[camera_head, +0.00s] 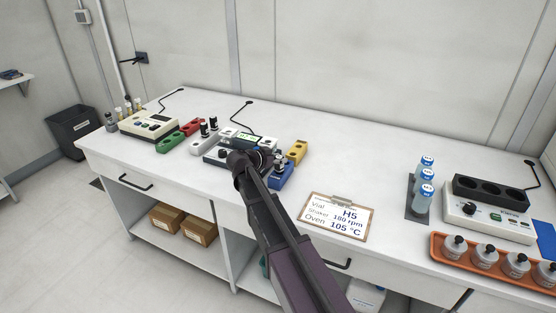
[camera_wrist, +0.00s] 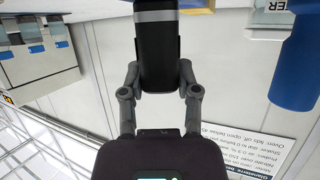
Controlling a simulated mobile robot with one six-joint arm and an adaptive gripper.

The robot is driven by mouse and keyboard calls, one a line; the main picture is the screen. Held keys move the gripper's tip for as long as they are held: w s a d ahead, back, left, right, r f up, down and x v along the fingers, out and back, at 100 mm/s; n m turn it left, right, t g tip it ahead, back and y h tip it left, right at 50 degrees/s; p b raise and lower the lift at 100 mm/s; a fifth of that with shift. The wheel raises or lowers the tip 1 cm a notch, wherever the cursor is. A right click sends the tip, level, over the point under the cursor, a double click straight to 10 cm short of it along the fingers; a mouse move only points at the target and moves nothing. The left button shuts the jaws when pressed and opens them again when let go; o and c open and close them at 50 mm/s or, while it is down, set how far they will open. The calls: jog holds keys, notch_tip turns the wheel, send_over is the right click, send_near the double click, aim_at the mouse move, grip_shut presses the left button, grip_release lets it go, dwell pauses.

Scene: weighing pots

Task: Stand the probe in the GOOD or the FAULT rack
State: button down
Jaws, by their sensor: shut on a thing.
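My gripper (camera_wrist: 160,76) is shut on the probe, a black cylinder with a silver band (camera_wrist: 157,40), in the wrist view. The probe's far end runs out of the top of that picture. In the head view my gripper is over the middle of the bench, and my arm hides the held probe. A green rack (camera_head: 170,143) and a red rack (camera_head: 193,127) lie left of my gripper, apart from it. Their GOOD or FAULT labels are too small to read. A pale rack (camera_head: 201,147) beside them holds black-topped probes (camera_head: 204,129).
A cream instrument (camera_head: 149,126) stands left. A clipboard (camera_head: 338,216), bottles (camera_head: 424,187) and an orange tray (camera_head: 482,266) lie right.

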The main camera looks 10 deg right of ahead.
jog(key=shift+f, duration=0.2)
jog(key=shift+c, duration=1.7)
grip_release()
jog(key=shift+r, duration=0.1)
jog(key=shift+r, duration=0.15)
jog(key=shift+s+a+r+p, duration=0.3)
jog(key=shift+s+a+p, duration=0.1)
jog(key=shift+a, duration=0.1)
jog(key=p+v, duration=0.4)
jog(key=v, duration=0.6)
jog(key=shift+a, duration=0.3)
jog(key=shift+s, duration=0.1)
